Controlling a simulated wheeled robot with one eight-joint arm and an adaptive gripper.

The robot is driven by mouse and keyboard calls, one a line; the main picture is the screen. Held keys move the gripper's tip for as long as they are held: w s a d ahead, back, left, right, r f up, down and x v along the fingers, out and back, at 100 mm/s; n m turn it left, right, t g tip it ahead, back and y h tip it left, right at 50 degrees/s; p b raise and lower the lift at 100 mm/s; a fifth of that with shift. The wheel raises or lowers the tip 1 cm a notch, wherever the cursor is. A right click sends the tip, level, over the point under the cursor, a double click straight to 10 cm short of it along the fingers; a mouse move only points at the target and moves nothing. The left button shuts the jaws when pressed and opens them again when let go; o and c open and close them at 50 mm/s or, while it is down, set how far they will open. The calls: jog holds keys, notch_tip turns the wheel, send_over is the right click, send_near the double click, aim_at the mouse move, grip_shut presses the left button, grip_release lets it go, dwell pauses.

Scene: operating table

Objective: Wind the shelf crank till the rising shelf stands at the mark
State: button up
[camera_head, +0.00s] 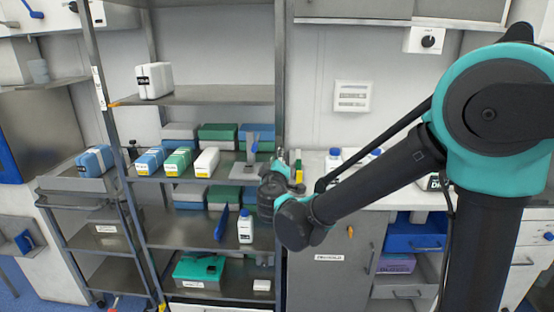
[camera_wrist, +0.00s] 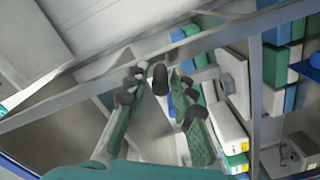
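The rising shelf (camera_head: 215,95) is the upper metal board of the rack in the head view, with a white box (camera_head: 154,80) at its left. An orange pointer (camera_head: 114,104) sits at its left front corner, by the lower end of a pale strip (camera_head: 99,88) on the left post. The mark is too small to read. My gripper (camera_head: 279,160) is at the rack's right post. In the wrist view my gripper (camera_wrist: 157,86) is open, its fingers either side of a dark rounded knob (camera_wrist: 159,76), apparently the crank's handle. Contact cannot be told; the crank's arm is mostly hidden.
The shelf below holds blue, green and white cartons (camera_head: 178,161) and a grey device (camera_head: 251,146). A white bottle (camera_head: 245,227) stands lower down. A counter with a cabinet (camera_head: 345,265) adjoins on the right, a cart (camera_head: 85,205) on the left.

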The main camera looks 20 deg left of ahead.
jog(key=shift+o, duration=0.7)
jog(key=shift+s, duration=0.25)
jog(key=v, duration=1.1)
jog(key=shift+s, duration=0.25)
jog(key=shift+d, duration=0.15)
